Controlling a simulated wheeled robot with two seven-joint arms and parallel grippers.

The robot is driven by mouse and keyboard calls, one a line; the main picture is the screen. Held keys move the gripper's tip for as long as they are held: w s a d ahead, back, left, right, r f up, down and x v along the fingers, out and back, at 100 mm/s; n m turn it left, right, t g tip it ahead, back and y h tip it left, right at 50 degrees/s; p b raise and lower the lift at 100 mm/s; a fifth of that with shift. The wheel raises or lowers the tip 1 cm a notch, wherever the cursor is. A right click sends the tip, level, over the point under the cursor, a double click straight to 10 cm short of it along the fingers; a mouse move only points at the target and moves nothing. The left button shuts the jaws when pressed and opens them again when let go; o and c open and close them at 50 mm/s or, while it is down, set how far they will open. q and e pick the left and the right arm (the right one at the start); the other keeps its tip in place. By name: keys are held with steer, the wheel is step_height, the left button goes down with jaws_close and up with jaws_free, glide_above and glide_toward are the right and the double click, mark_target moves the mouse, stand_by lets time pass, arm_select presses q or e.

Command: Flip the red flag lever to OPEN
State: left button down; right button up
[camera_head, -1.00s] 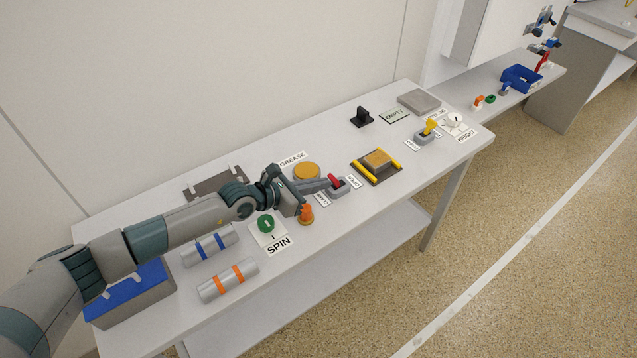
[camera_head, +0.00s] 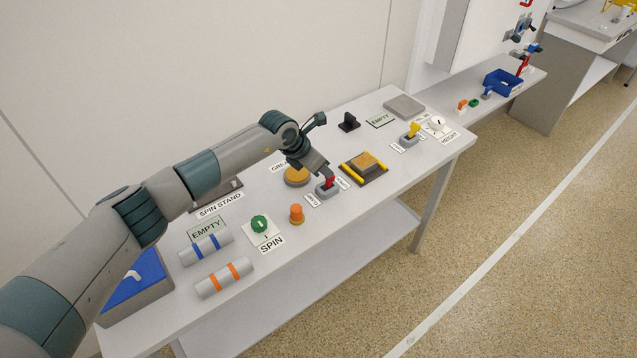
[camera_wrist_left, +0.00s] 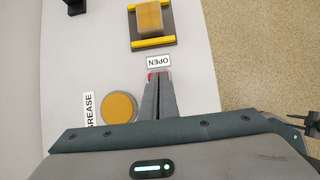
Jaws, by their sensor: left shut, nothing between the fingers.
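The red flag lever (camera_head: 330,182) stands on a small grey base (camera_head: 323,190) near the table's front edge. An OPEN label (camera_wrist_left: 158,62) lies just beyond the lever in the left wrist view, and that label (camera_head: 343,184) also shows in the head view. A second label (camera_head: 311,200) lies on the base's other side. My left gripper (camera_head: 323,173) points down at the lever from above, its fingers shut and empty. In the left wrist view the fingertips (camera_wrist_left: 158,76) largely hide the red lever (camera_wrist_left: 151,75). I cannot tell touch or the lever's exact tilt.
A round yellow grease pad (camera_head: 297,177) and an orange knob (camera_head: 296,213) stand close to the lever. A yellow-edged block fixture (camera_head: 352,174) is to its right. A green SPIN knob (camera_head: 260,224) and banded cylinders (camera_head: 223,280) lie left.

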arm_select(q)
steer(key=shift+w+f, duration=0.2)
steer(key=shift+f, duration=0.2)
steer(key=shift+a, duration=0.15)
steer(key=shift+r, duration=0.15)
steer(key=shift+r+p, duration=0.35)
steer(key=shift+r, duration=0.5)
arm_select(e)
steer(key=shift+w+a, duration=0.1)
steer(key=shift+w, duration=0.35)
steer(key=shift+w, duration=0.15)
